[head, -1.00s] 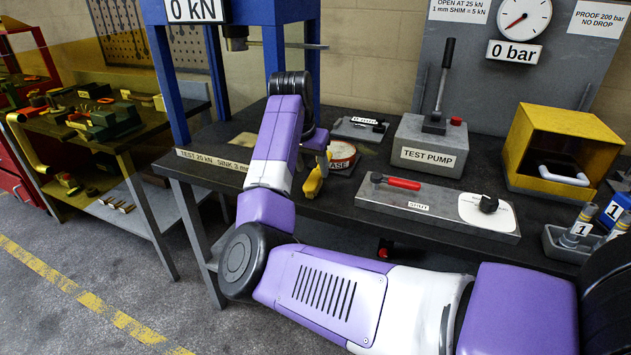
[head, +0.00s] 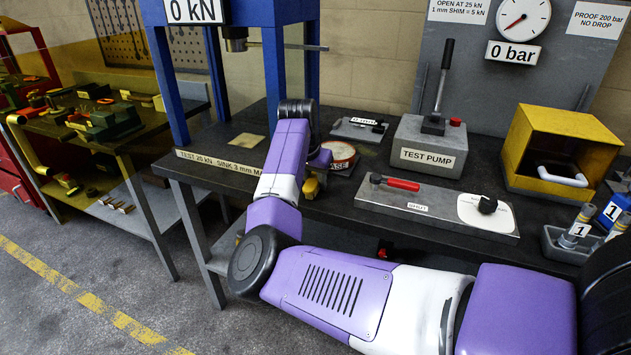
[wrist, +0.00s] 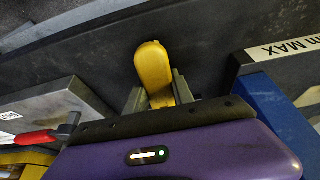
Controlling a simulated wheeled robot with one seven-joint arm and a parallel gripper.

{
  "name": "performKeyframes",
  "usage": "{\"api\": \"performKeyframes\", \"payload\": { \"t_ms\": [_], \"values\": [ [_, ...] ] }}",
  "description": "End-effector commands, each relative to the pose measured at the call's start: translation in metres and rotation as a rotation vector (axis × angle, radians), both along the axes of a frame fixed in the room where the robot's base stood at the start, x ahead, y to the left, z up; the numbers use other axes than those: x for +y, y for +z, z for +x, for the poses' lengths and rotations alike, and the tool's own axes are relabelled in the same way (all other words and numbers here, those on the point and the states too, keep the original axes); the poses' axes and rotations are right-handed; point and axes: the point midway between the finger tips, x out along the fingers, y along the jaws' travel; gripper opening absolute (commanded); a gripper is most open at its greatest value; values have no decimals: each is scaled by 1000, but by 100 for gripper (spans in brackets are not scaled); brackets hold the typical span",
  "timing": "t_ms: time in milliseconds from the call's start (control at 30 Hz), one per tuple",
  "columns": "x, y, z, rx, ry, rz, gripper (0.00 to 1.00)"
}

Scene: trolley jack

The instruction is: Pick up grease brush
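The grease brush shows as a yellow handle (wrist: 153,68) in the wrist view, its rounded end pointing away from my gripper. My gripper (wrist: 160,92) has its two grey fingers apart, one on each side of the handle. I see no clear gap at the handle, and contact is hard to judge. In the head view a bit of the yellow handle (head: 311,188) shows below my gripper (head: 316,172), near the bench's front edge. My wrist covers most of it, and the bristles are hidden.
A round grease tin (head: 341,153) stands just right of my gripper. The blue press frame (head: 168,80) rises on the left. The bench front edge (head: 215,172) is close.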

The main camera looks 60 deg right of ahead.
Motion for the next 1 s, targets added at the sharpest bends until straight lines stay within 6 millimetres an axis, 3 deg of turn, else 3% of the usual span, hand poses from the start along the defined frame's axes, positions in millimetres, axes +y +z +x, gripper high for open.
{"api": "performKeyframes", "payload": {
  "t_ms": [100,467,633,867,1000],
  "values": [
    [0,0,0,0,0,0,0],
    [0,2,0,0,0,-2,0],
    [-1,12,0,-1,-1,-3,0],
    [-1,52,1,-4,-1,-5,0],
    [-1,91,0,-4,-2,-6,0]
  ]
}}
